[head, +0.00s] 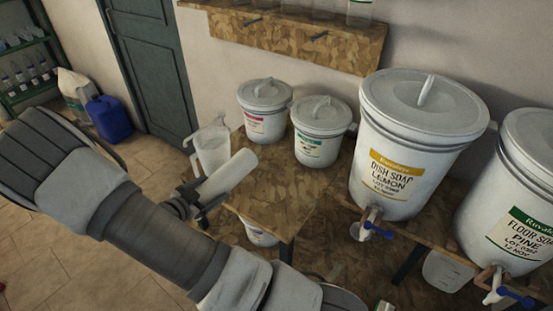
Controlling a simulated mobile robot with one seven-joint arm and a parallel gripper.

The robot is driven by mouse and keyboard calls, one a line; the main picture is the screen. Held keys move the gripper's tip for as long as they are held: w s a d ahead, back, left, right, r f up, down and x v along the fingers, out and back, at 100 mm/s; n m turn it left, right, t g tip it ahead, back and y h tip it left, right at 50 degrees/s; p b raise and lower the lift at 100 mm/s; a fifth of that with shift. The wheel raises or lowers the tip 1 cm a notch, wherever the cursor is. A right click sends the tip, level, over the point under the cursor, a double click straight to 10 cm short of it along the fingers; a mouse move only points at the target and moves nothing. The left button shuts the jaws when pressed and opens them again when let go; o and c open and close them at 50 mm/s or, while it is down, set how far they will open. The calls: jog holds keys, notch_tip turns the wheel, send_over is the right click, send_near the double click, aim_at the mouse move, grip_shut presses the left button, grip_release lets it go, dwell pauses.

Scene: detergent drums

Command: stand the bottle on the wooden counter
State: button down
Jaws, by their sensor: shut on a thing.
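A pale, whitish bottle (229,173) is held in my gripper (198,196), whose dark fingers are shut on its near-left end. The bottle lies tilted, its far end pointing up and right in the picture. It shows in front of the wooden counter (272,202), a mottled chipboard top; whether it touches the counter cannot be told. My arm hides part of the counter's front left.
A clear jug (212,147) stands at the counter's left end, close behind the bottle. Two lidded tubs (265,109) (320,132) stand at the back. Big drums marked dish soap (405,150) and floor soap (520,205) stand at right. The counter's middle is bare.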

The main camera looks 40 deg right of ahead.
jog(key=shift+r, duration=0.1)
jog(key=shift+d, duration=0.25)
jog(key=w+d+b, duration=0.2)
jog(key=w+d, duration=0.1)
jog(key=d, duration=0.6)
jog(key=w+d+b, duration=0.3)
jog(key=d, duration=0.6)
jog(key=shift+w+d+f+b, duration=0.1)
jog(key=shift+f+b, duration=0.55)
jog(key=shift+f, duration=0.9)
jog(key=shift+w+f+b, duration=0.1)
jog(key=shift+f+b, duration=0.55)
jog(key=shift+f, duration=0.85)
jog(key=shift+w+d+f, duration=0.1)
jog(key=shift+f, duration=0.45)
